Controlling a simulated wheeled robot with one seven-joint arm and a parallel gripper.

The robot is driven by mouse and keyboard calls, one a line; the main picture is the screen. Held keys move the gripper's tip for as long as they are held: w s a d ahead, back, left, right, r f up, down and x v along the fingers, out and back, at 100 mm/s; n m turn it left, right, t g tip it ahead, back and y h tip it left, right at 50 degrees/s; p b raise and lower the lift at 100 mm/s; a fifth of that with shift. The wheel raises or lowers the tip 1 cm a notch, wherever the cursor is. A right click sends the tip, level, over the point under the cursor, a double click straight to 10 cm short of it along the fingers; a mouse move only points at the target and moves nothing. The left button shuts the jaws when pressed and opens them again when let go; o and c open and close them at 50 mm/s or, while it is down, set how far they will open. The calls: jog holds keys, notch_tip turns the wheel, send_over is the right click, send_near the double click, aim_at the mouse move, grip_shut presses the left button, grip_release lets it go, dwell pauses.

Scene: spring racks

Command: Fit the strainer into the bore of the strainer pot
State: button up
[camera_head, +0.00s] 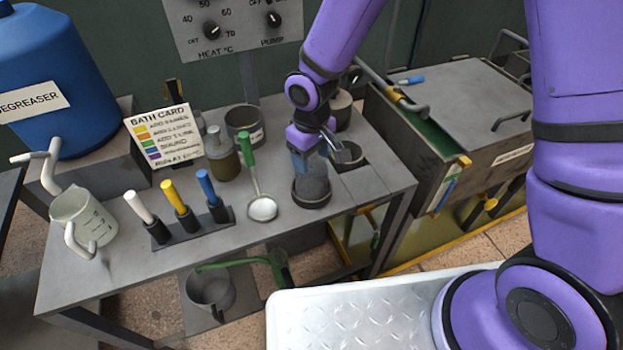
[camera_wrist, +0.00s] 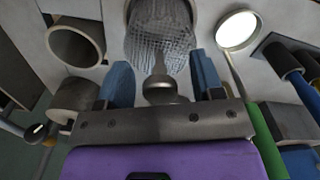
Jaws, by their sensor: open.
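The strainer (camera_wrist: 165,40) is a grey mesh basket with a stem and a round knob. In the wrist view its stem stands between my blue fingers, with a gap on either side. In the head view its mesh (camera_head: 313,172) stands in the dark ring of the strainer pot (camera_head: 311,203) at the bench's front right, with much of the mesh showing above the rim. How deep it sits I cannot tell. My gripper (camera_head: 308,160) is open just above it; it also shows in the wrist view (camera_wrist: 161,72). The fingers partly hide the strainer's top.
A metal cup (camera_head: 348,157) stands close right of the pot. A jar (camera_head: 222,160) and a tin (camera_head: 244,128) stand behind. A lidded bath (camera_head: 455,105) is at right.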

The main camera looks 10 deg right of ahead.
jog(key=shift+f, duration=0.1)
grip_shut()
dwell(0.4)
